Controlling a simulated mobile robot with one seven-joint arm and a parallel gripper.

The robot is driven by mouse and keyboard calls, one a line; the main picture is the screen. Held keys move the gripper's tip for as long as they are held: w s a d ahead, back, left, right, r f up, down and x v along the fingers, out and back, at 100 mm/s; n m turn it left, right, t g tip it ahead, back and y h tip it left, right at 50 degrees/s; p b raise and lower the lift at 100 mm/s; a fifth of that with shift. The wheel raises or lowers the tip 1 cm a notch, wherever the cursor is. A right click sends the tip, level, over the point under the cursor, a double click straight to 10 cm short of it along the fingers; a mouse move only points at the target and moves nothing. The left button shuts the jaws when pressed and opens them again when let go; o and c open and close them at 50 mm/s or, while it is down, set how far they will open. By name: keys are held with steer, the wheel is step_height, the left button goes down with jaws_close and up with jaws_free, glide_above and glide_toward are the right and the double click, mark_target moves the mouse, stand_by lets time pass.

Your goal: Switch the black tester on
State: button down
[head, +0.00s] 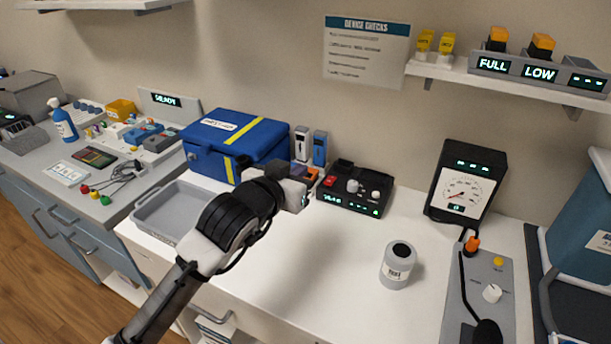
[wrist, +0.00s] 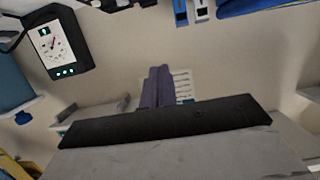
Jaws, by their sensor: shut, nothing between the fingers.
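A low black box (head: 367,204) stands on the white bench in the head view, with a red switch (head: 330,181), pale knobs and lit green characters on its front. A black gauge unit (head: 487,160) with a white dial and red needle stands further right; it also shows at the upper left of the wrist view (wrist: 74,65). I cannot tell which one is the tester. My gripper (head: 296,190) is just left of the low box in the head view, apparently above the bench. Its fingers (wrist: 158,72) are shut and empty in the wrist view, with the wall beyond.
A blue case (head: 265,143) stands behind my arm and a grey tray (head: 150,214) lies left of it. A white jar (head: 397,266) stands in front of the gauge. A grey panel (head: 507,299) is at right. The bench middle is clear.

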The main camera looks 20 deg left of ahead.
steer(key=shift+r+b+v, duration=0.2)
steer(key=shift+b+v, duration=0.15)
steer(key=shift+v, duration=1.5)
